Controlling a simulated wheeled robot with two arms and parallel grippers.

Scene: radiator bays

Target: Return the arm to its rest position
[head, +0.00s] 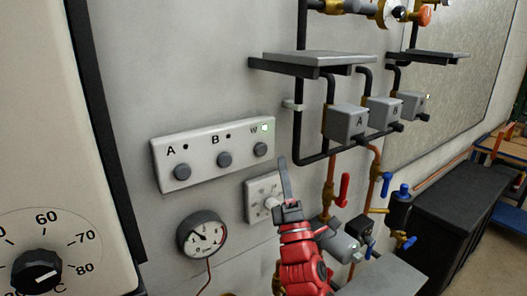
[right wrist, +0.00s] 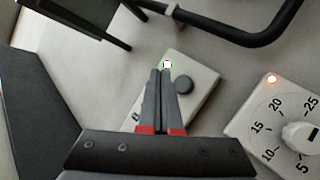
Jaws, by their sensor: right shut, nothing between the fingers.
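My right arm (head: 303,262), red with a dark wrist, comes up from the bottom of the head view. Its gripper (head: 283,162) points up in front of the wall, just right of the white button panel (head: 215,138). In the right wrist view the two grey fingers of the gripper (right wrist: 162,74) lie together, shut and empty. They overlap the panel (right wrist: 204,94) in that view; whether they touch it cannot be told. A light by the W is lit green. My left gripper is not in view.
A white dial box (head: 256,190) and a round gauge (head: 202,234) sit below the panel. Pipes with a red valve handle (head: 343,188) and grey boxes (head: 346,122) are at right, under a shelf (head: 320,59). A large dial unit (head: 55,130) stands at left.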

